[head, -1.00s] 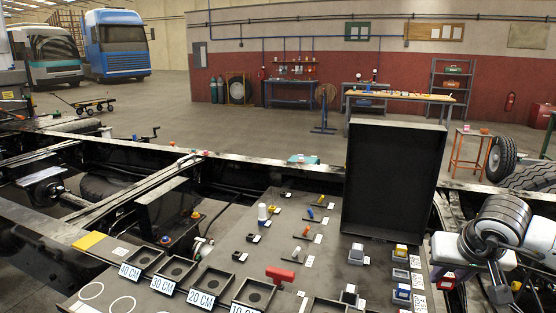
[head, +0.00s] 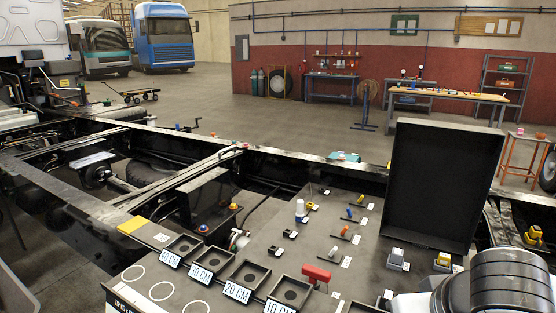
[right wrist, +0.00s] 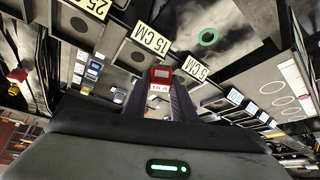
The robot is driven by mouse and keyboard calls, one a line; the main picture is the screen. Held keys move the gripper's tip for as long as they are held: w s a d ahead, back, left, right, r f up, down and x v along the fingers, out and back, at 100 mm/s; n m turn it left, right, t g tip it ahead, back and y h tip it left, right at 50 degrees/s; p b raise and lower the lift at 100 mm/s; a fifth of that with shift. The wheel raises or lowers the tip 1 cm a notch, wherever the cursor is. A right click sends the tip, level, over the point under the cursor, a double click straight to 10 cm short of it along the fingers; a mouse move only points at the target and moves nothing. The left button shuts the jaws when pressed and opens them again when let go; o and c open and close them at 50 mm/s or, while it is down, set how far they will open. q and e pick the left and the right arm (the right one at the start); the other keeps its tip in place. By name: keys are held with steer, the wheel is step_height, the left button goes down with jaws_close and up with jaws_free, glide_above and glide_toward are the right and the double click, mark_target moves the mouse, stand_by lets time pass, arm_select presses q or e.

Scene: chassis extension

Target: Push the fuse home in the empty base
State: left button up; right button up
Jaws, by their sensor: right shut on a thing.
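In the right wrist view my right gripper (right wrist: 160,92) has its two dark fingers shut on a small red fuse (right wrist: 161,73) with a white "10 A" label. Trays marked in CM lie beyond the fingers there. In the head view only my right arm shows at the bottom right; its gripper is out of frame. Small dark bases (head: 290,234) without a visible insert stand on the grey panel (head: 262,236). I cannot tell which one is the fuse's base. My left gripper is in neither current view.
A tall black open box (head: 440,180) stands at the panel's back right. A red T-shaped piece (head: 316,273) lies near the tray marked 10 CM (head: 280,305). Chassis rails surround the panel.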

steer(key=shift+f+b, duration=0.3)
arm_select(q)
steer(key=shift+f, duration=0.2)
steer(key=shift+d, duration=0.1)
